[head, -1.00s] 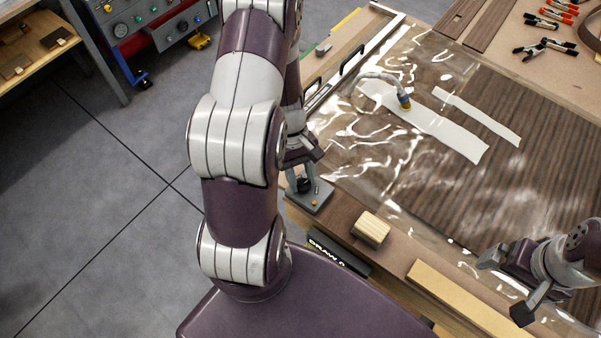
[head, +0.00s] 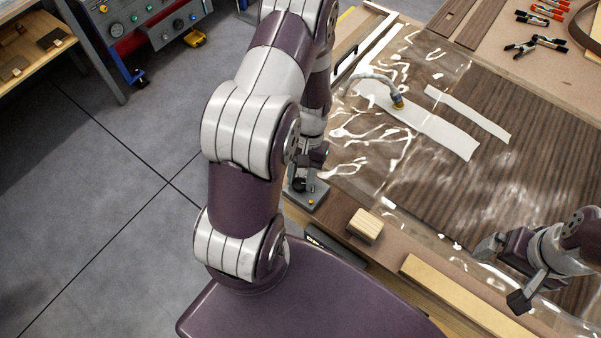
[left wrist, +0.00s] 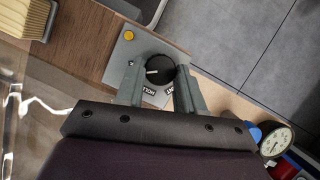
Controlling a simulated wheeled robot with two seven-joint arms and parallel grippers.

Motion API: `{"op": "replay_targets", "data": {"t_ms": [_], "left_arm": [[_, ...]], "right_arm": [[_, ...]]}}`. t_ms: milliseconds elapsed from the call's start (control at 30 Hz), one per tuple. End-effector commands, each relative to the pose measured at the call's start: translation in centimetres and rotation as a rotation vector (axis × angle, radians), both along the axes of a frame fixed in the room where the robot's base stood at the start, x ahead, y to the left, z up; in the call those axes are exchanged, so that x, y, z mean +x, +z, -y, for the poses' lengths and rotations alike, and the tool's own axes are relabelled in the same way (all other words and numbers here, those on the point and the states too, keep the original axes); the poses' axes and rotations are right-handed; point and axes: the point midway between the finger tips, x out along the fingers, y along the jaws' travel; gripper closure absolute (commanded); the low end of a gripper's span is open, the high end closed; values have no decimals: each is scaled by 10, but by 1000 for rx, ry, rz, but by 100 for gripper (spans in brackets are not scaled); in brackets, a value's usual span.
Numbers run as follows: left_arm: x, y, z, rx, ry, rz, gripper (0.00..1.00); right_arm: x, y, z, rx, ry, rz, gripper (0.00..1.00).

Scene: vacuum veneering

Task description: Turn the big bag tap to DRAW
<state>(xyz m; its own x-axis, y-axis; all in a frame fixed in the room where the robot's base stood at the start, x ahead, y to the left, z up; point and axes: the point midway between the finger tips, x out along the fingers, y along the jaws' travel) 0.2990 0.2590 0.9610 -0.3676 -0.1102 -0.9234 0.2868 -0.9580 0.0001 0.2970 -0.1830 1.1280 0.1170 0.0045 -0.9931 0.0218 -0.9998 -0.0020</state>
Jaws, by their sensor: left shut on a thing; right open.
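The big bag tap is a round black knob (left wrist: 158,68) with a white pointer line, on a grey plate (left wrist: 122,62). In the left wrist view the pointer runs toward the left of the picture. My left gripper (left wrist: 160,88) has one finger on each side of the knob and is shut on it. Upside-down lettering, one word reading HOLD, shows beside the knob, partly hidden by the fingers. In the head view my left gripper (head: 303,178) is over the plate at the bench corner. My right gripper (head: 503,273) is open and empty above the bench's front right.
A clear vacuum bag (head: 365,150) covers dark veneer, with pale strips (head: 430,125) and a hose fitting (head: 397,101). A wooden block (head: 365,226) and a long pale batten (head: 460,297) lie near the front edge.

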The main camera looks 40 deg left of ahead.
Motion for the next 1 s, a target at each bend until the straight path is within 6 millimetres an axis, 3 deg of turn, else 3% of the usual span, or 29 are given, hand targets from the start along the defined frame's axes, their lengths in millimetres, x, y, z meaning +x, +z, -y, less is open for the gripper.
{"op": "replay_targets", "data": {"t_ms": [667, 700, 767, 1000], "left_arm": [[0, 1, 0, 0, -62, 0, 93], [0, 1, 0, 0, -62, 0, 56], [0, 1, 0, -1, -61, 0, 38], [0, 0, 0, 0, -61, 0, 38]], "right_arm": [[0, 2, 0, 0, 0, 0, 0], [0, 2, 0, 0, 0, 0, 0], [0, 2, 0, 0, 0, 0, 0], [0, 2, 0, 0, 0, 0, 0]]}}
